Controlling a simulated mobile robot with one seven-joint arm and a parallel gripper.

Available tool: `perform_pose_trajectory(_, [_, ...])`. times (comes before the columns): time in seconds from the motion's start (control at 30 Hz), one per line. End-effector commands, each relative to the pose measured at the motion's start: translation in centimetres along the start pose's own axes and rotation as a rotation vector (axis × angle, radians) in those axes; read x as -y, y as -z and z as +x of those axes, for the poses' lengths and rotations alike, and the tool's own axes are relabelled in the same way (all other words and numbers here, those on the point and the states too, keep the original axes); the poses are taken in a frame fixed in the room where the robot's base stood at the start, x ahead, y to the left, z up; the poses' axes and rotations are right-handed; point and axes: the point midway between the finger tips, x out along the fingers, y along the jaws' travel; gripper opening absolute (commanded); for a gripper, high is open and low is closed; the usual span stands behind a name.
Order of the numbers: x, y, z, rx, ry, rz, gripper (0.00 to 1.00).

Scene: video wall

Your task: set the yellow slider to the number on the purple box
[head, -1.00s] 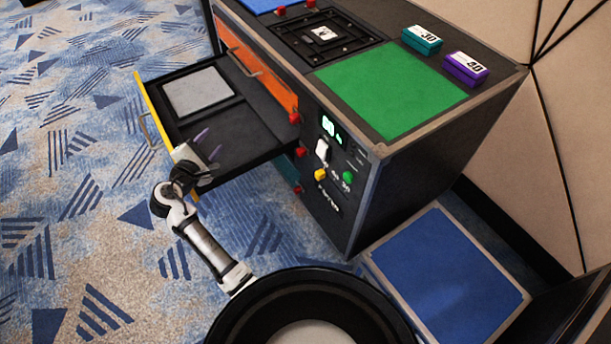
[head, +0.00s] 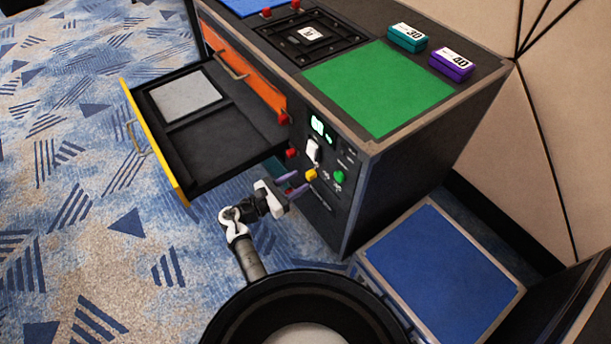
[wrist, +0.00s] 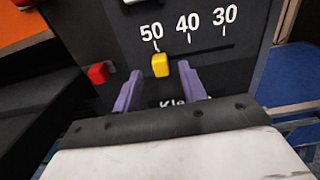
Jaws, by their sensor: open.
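The yellow slider (head: 311,174) sits on the front panel of the black cabinet. In the wrist view the slider (wrist: 160,65) is at the left end of its slot, just below the printed 50, with 40 and 30 to its right. The purple box (head: 452,64) stands on the cabinet top at the right and reads 40. My gripper (head: 292,186) is open in front of the panel. In the wrist view its purple fingers (wrist: 160,85) point at the panel either side of the slider's column, with the slider seen beyond their tips. Contact cannot be told.
An open drawer with a yellow front (head: 155,142) juts out left of my gripper. A white switch (head: 313,150), a green button (head: 340,177) and a red knob (wrist: 98,73) are near the slider. A teal box (head: 407,38) marked 30 stands beside the purple box.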

Motion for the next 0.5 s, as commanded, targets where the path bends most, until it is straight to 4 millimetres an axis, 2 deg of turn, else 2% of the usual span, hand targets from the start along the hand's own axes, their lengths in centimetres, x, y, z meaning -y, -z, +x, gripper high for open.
perform_pose_trajectory(0.03, [0.1, 0.0, 1.0, 0.0, 0.004, 0.0, 0.42])
perform_pose_trajectory(0.2, [0.1, 0.0, 3.0, 0.0, 0.002, 0.001, 0.42])
perform_pose_trajectory(0.5, [0.0, 0.0, 3.9, -0.001, -0.001, 0.002, 0.42])
